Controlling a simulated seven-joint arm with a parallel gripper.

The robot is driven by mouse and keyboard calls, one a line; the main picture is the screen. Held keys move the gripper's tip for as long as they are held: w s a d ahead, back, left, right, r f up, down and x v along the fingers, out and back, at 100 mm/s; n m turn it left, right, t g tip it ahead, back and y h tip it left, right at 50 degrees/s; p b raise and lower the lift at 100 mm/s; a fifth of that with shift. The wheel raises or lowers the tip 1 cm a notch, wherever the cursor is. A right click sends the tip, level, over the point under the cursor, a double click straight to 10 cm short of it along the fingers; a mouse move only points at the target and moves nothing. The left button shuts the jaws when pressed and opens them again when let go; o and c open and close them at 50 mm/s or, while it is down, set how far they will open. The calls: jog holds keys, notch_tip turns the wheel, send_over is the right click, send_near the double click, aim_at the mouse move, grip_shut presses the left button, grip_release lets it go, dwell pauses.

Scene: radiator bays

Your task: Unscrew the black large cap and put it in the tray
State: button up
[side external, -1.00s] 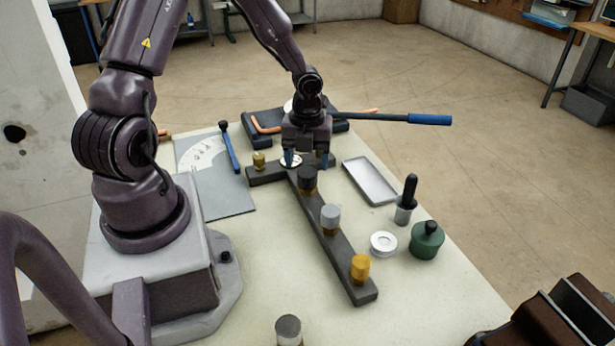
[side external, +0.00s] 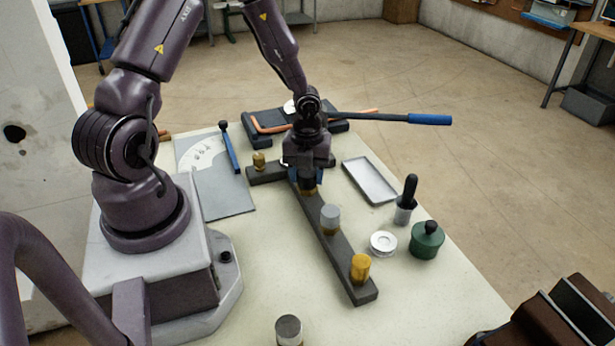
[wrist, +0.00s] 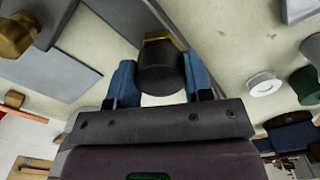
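The black large cap (wrist: 160,68) sits on a brass fitting on the dark bar (side external: 336,255). In the wrist view it stands between the two blue fingers of my gripper (wrist: 161,82), with hardly any gap at either side. In the side external view my gripper (side external: 308,180) is down over the cap and hides most of it. I cannot tell whether the fingers press on the cap or are only around it. The shallow grey tray (side external: 369,182) is empty, to the right of the bar.
A grey cap (side external: 330,217) and a yellow cap (side external: 360,266) stand along the bar. A dark-handled tool (side external: 407,200), a white ring (side external: 383,244) and a green container (side external: 427,241) stand right of it. A blue-handled lever (side external: 428,119) reaches out behind.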

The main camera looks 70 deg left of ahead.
jog(key=n, duration=0.6)
jog(key=shift+n, duration=0.3)
jog(key=shift+c, duration=0.2)
jog(key=n, duration=0.8)
jog(key=shift+r+n, duration=0.1)
jog(key=shift+n, duration=0.2)
jog(key=n, duration=0.8)
jog(key=shift+n, duration=0.4)
jog(key=n, duration=0.7)
